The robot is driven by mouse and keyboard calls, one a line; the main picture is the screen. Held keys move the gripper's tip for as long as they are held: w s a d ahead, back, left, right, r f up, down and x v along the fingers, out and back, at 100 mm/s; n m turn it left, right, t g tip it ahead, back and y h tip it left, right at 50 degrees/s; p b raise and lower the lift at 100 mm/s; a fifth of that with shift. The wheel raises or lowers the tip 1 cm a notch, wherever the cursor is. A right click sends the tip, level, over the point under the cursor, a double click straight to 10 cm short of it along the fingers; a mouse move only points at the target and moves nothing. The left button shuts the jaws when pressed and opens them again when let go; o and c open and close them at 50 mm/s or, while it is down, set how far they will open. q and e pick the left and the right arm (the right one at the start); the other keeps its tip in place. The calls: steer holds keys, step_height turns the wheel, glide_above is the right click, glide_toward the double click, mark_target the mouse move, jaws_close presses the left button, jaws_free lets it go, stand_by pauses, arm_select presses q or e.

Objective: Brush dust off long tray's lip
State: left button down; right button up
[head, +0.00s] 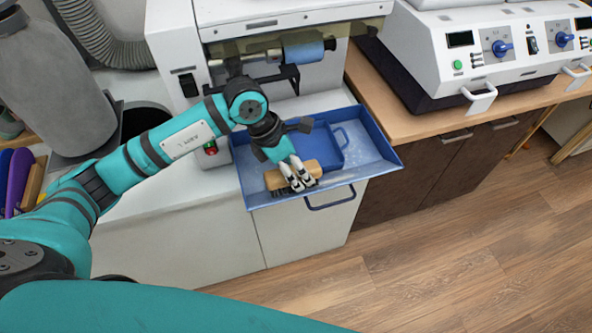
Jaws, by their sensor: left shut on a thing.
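The long blue tray (367,162) sits in front of the white machine, with its front lip toward me and a dark handle (331,199) below that lip. Pale dust shows on its floor and right part. My left gripper (299,184) is shut on a brush (312,167) with a wooden back and dark bristles. The brush is over the front left part of the tray, close to the front lip. I cannot tell whether the bristles touch it. My right gripper is not in view.
A smaller blue dustpan-like piece (325,146) lies inside the tray behind the brush. The white machine (290,15) with a blue roller (304,51) stands behind. A wooden counter (440,122) with a control unit (490,50) is at right. Open floor lies front right.

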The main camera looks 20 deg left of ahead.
mark_target(315, 164)
arm_select(q)
steer(key=shift+w+d+b, duration=0.25)
steer(key=shift+w+d, duration=0.15)
steer(key=shift+d, duration=0.2)
steer(key=shift+w+d+b, duration=0.25)
steer(key=shift+w+d, duration=0.1)
steer(key=shift+d, duration=0.2)
steer(key=shift+w+d+f+b, duration=0.1)
steer(key=shift+w+d+b, duration=0.45)
steer(key=shift+d, duration=0.2)
steer(key=shift+w+d, duration=0.35)
steer(key=shift+d, duration=0.15)
steer(key=shift+w+d+f+b, duration=0.1)
steer(key=shift+w+d+b, duration=0.4)
steer(key=shift+d+b, duration=0.4)
steer(key=shift+w+d+b, duration=0.3)
steer(key=shift+d, duration=0.15)
